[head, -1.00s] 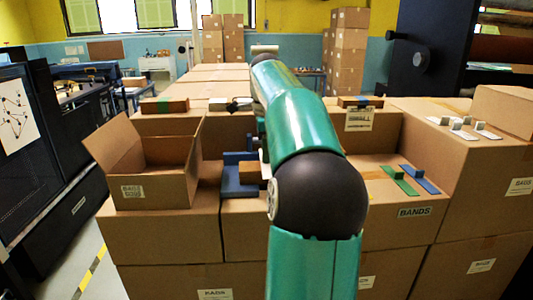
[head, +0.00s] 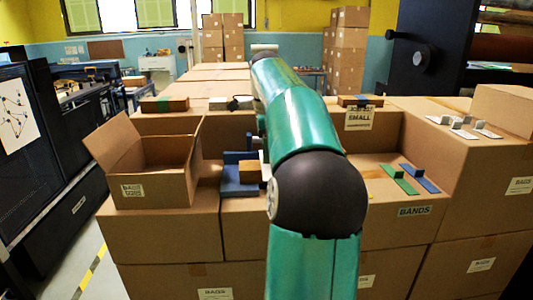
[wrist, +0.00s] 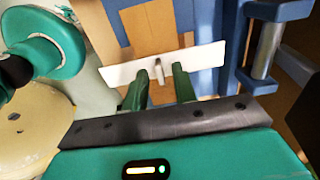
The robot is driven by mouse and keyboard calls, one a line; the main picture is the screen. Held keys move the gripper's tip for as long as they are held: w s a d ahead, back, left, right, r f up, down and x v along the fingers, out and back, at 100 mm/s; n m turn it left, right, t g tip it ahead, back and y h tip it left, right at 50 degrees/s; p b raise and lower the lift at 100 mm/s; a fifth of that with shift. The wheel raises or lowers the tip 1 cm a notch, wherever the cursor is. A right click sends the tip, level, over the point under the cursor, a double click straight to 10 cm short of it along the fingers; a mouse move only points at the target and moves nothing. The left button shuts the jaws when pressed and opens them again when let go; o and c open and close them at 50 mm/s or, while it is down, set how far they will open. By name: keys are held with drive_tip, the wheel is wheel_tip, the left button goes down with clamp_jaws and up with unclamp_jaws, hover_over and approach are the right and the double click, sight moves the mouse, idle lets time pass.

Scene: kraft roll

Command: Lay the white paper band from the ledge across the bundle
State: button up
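A white paper band (wrist: 195,60) spans the wrist view, with a small pale tab (wrist: 158,72) at its middle. It crosses in front of the brown bundle (wrist: 150,28); I cannot tell whether it touches it. My gripper (wrist: 160,76) has its two green fingers apart, one on each side of the tab, with gaps showing. In the head view the bundle (head: 249,171) sits in a blue holder (head: 231,184), partly behind my arm. My gripper is hidden there. Other white bands with grey tabs (head: 488,134) lie on the right ledge.
A green band (head: 399,180) and a blue band (head: 421,180) lie on the lower shelf marked BANDS. An open carton (head: 150,185) stands left of the holder. Brown blocks with a green band (head: 164,104) and a blue band (head: 360,101) rest on boxes behind.

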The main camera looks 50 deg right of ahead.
wheel_tip(320, 180, up, 7)
drive_tip(key=shift+f, duration=0.15)
idle(0.8)
